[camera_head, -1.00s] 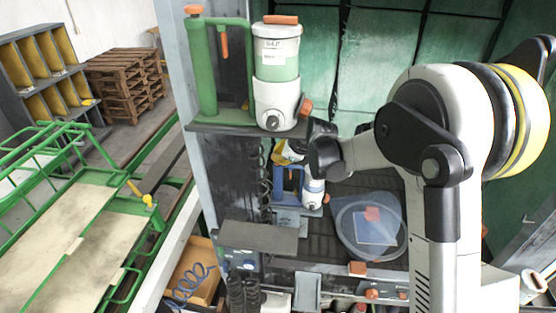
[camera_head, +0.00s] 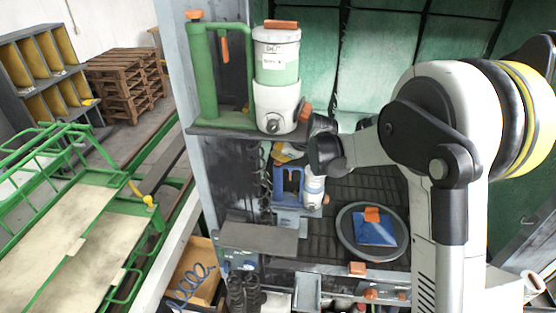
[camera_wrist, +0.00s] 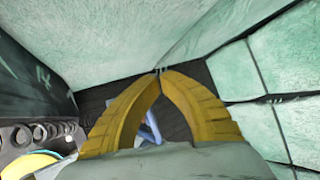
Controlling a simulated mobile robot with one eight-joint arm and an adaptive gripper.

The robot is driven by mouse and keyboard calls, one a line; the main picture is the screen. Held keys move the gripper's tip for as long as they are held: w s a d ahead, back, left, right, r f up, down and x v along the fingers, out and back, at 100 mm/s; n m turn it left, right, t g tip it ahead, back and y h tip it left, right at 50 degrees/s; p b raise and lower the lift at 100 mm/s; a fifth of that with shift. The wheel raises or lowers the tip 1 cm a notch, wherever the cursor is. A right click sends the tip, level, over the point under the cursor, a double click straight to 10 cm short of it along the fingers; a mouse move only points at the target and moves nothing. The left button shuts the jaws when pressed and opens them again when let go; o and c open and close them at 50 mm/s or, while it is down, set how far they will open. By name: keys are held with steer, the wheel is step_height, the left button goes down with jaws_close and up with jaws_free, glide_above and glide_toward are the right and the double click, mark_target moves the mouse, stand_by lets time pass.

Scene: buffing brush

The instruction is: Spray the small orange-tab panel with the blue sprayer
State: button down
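The blue sprayer (camera_head: 288,186) stands upright on the lower deck, with a blue frame and a white bottle beside it. The small panel (camera_head: 373,232) is blue with an orange tab and lies on a round grey plate (camera_head: 347,238) to its right. My gripper (camera_head: 286,153) is just above and behind the sprayer, partly hidden by my wrist. In the wrist view its two yellow fingers (camera_wrist: 159,74) meet at the tips, with nothing seen held between them. A blue piece shows beyond them through the gap; I cannot tell any contact with the sprayer.
A green sprayer (camera_head: 208,75) with a white-and-green canister (camera_head: 277,80) stands on the shelf above. Green padded walls (camera_head: 375,55) close the back. A grey ledge (camera_head: 258,239) juts out at the front left. A green frame cart (camera_head: 75,230) is at left.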

steer(key=shift+r, duration=0.2)
steer(key=shift+r+p, duration=1.3)
steer(key=shift+r, duration=1.1)
steer(key=shift+f, duration=0.1)
steer(key=s+d+f+n+h+b, duration=0.1)
steer(key=s+d+f+n+b, duration=0.25)
steer(key=s+b, duration=0.3)
steer(key=s+d+f+n+b, duration=0.2)
steer(key=s+n+b, duration=0.2)
steer(key=s+b, duration=0.25)
steer(key=s+d+f+n+h+b, duration=0.1)
steer(key=s+d+f+n+b, duration=0.2)
steer(key=s+b, duration=0.35)
steer(key=s+d+f+n+h+b, duration=0.1)
steer(key=s+d+f+n+b, duration=0.1)
steer(key=s+f+n+b, duration=0.1)
steer(key=s+d+f+n+b, duration=0.2)
steer(key=s+f+n+b, duration=0.2)
steer(key=s+f, duration=0.4)
steer(key=s+d+f+n+g+h+b, duration=0.1)
steer(key=s+d+f+n+b, duration=0.1)
steer(key=s+f, duration=0.4)
steer(key=s+n+b, duration=0.1)
steer(key=s+b, duration=0.1)
steer(key=shift+s+d+f+h+b, duration=0.25)
steer(key=shift+s+d+h+b, duration=0.05)
steer(key=shift+s+d+b, duration=0.1)
